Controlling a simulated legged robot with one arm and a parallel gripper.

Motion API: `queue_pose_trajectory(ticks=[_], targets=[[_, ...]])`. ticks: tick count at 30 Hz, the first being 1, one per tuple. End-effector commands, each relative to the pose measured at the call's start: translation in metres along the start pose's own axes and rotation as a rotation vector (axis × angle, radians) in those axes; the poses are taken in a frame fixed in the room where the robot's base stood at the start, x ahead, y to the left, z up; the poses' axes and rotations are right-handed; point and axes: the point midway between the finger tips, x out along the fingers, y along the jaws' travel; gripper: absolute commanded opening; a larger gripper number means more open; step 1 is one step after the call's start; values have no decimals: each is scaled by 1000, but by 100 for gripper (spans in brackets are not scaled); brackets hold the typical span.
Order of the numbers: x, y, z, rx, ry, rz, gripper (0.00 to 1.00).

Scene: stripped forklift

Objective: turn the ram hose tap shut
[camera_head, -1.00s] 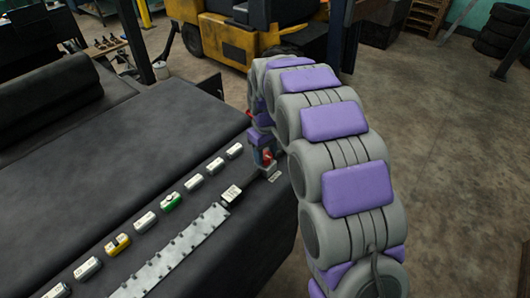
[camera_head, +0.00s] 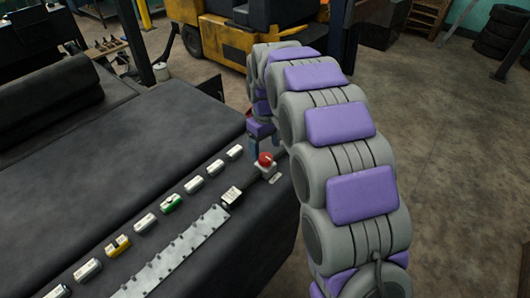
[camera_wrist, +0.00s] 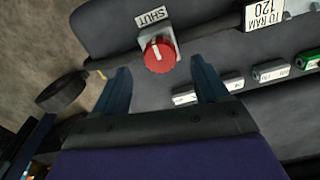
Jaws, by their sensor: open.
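The ram hose tap has a round red knob (camera_head: 265,159) on a pale square base at the bench's right edge. In the wrist view the red knob (camera_wrist: 159,58) lies just beyond the fingertips, between their lines. A pale mark on its face points roughly toward the SHUT label (camera_wrist: 152,16). My gripper (camera_wrist: 160,66) is open with nothing between its blue fingers, apart from the knob. In the head view my gripper (camera_head: 254,143) is partly hidden by my arm, behind the knob. The TO RAM 120 tag (camera_wrist: 263,14) is on the dark hose beside the tap.
Several small labelled blocks, white, yellow and green (camera_head: 171,203), line the dark bench (camera_head: 130,150). A pale toothed strip (camera_head: 175,265) lies in front of them. A yellow forklift (camera_head: 215,38) stands behind. The floor at right is open.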

Motion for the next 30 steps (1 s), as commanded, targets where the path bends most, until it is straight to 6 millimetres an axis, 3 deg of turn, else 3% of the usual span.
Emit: queue_pose_trajectory(ticks=[6,15,22,30], targets=[[-52,1,-2,0,5,2,74],[-108,0,-2,0,1,1,74],[-127,0,-2,0,-3,-1,74],[-131,0,-2,0,-3,-1,74]])
